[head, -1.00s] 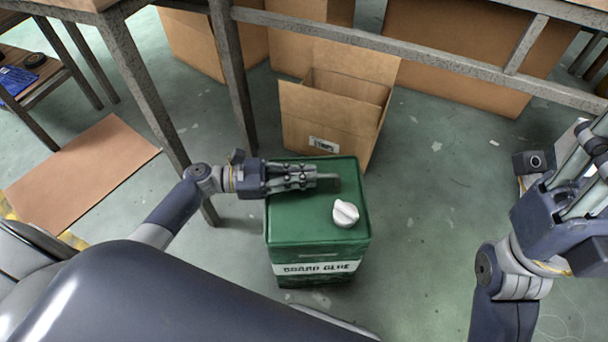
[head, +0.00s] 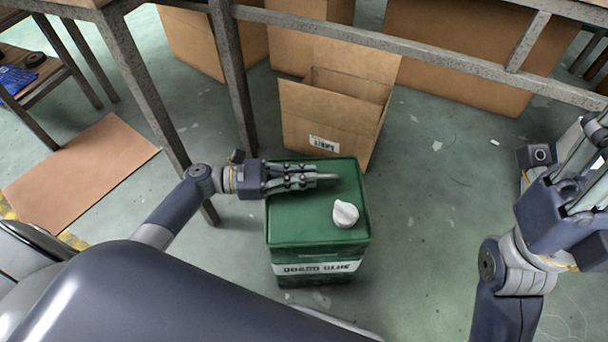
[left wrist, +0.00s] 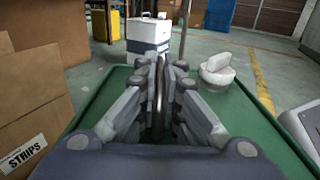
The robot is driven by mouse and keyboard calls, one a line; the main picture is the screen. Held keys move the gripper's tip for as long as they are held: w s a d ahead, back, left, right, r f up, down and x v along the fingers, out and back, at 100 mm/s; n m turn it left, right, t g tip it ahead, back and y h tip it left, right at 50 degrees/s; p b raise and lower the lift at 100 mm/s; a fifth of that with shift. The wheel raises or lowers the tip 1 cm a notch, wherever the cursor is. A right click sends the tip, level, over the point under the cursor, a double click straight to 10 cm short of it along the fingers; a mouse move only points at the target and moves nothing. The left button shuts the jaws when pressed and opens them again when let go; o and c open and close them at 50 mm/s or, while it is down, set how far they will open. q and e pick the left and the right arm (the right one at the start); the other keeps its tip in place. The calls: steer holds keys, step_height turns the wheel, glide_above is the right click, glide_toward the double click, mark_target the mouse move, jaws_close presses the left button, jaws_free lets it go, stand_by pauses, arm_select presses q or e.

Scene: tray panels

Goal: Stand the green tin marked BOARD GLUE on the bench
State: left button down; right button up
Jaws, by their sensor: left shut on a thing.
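The green tin (head: 290,225) stands upright below me, with a white label reading BOARD GLUE on its near side and a white cap (head: 345,214) on top. I cannot tell whether its base touches the floor. My left gripper (head: 328,179) is over the tin's top, shut on its handle; the left wrist view shows the fingers (left wrist: 160,75) closed together around the thin handle above the green top (left wrist: 95,105). The bench (head: 145,80) is grey-legged and stands beyond the tin; only edges of its top show. My right gripper (head: 588,165) is at the right edge, partly cut off.
An open cardboard box (head: 300,120) marked STRIPS stands just behind the tin, close to it. More cardboard boxes (head: 450,60) stand behind the bench rail (head: 400,60). A flat brown sheet (head: 80,165) lies on the floor at left. The floor right of the tin is clear.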

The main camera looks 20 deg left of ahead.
arm_select(q)
steer(key=shift+s+f, duration=0.1)
steer(key=shift+f, duration=0.3)
steer(key=c, duration=1.7)
jaws_free()
steer(key=shift+o, duration=0.9)
steer(key=shift+f, duration=0.25)
steer(key=o, duration=0.5)
steer(key=shift+r, duration=0.15)
steer(key=shift+r, duration=0.15)
steer(key=shift+p+v, duration=0.3)
steer(key=shift+v, duration=5.2)
